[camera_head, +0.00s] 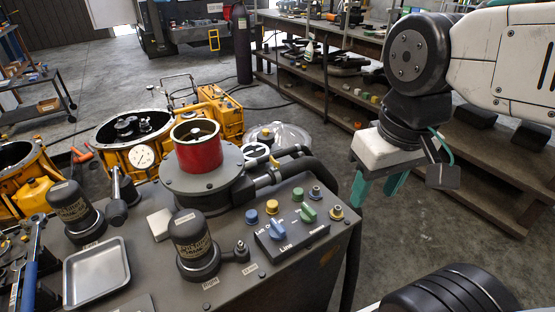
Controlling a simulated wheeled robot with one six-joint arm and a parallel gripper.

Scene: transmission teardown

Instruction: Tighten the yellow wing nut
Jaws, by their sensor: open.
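My gripper (377,196) hangs at the right, its teal fingers pointing down and spread apart with nothing between them. It is above the floor, to the right of the dark bench (300,262) and apart from it. I cannot make out a clear yellow wing nut. A small yellow piece (266,134) sits on a grey disc behind the bench, too small to tell its shape. A round yellow knob (272,207) and a brass-coloured fitting (336,212) stand on the bench's right part.
A control box (285,236) with blue and green levers, a red cylinder (198,152), black hoses (292,168), black capped units (195,247) and a metal tray (97,275) crowd the bench. Yellow housings (135,150) stand behind. A wooden shelf (470,165) lies beyond my arm.

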